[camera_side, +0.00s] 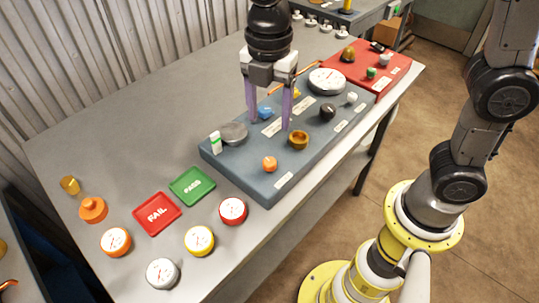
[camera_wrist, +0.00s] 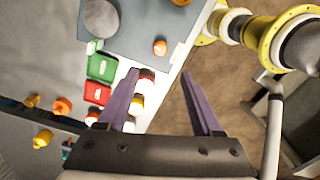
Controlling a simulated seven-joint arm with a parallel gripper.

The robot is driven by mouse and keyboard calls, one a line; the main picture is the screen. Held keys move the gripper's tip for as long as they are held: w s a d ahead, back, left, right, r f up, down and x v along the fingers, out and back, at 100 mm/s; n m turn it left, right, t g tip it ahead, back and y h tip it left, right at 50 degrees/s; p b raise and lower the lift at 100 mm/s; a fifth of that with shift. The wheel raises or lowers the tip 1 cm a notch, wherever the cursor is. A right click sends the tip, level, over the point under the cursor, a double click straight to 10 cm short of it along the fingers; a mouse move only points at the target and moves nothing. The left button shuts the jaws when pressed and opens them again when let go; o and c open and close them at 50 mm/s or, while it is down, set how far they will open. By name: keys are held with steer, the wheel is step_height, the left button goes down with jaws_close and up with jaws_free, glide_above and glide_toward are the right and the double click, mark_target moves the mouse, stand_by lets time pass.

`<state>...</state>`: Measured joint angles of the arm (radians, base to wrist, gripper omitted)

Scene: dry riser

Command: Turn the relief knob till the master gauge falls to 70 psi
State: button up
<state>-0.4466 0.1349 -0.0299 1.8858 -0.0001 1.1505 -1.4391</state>
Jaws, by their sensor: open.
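A blue-grey panel (camera_side: 240,178) on the table carries a large white dial gauge (camera_side: 327,81) at its far end; its reading is too small to tell. Several knobs stand on the panel: blue (camera_side: 265,113), black (camera_side: 328,112), brass (camera_side: 299,140), orange (camera_side: 270,164) and white (camera_side: 352,97). Their labels are unreadable, so I cannot tell which is the relief knob. My gripper (camera_side: 269,124) is open and empty, fingers pointing down over the panel near the blue and brass knobs. In the wrist view, the orange knob (camera_wrist: 160,47) lies beyond my open fingers (camera_wrist: 160,74).
A grey disc (camera_side: 233,133) and a white-and-green bottle (camera_side: 215,143) are at the panel's left. Red FAIL (camera_side: 157,214) and green PASS (camera_side: 192,186) trays and several small gauges, one red (camera_side: 232,210), sit in front. A red panel (camera_side: 365,65) is at the far right.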

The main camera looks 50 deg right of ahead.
mark_target(269, 161)
step_height(269, 161, down, 13)
steer(key=shift+r, duration=0.15)
stand_by(0.4)
jaws_close()
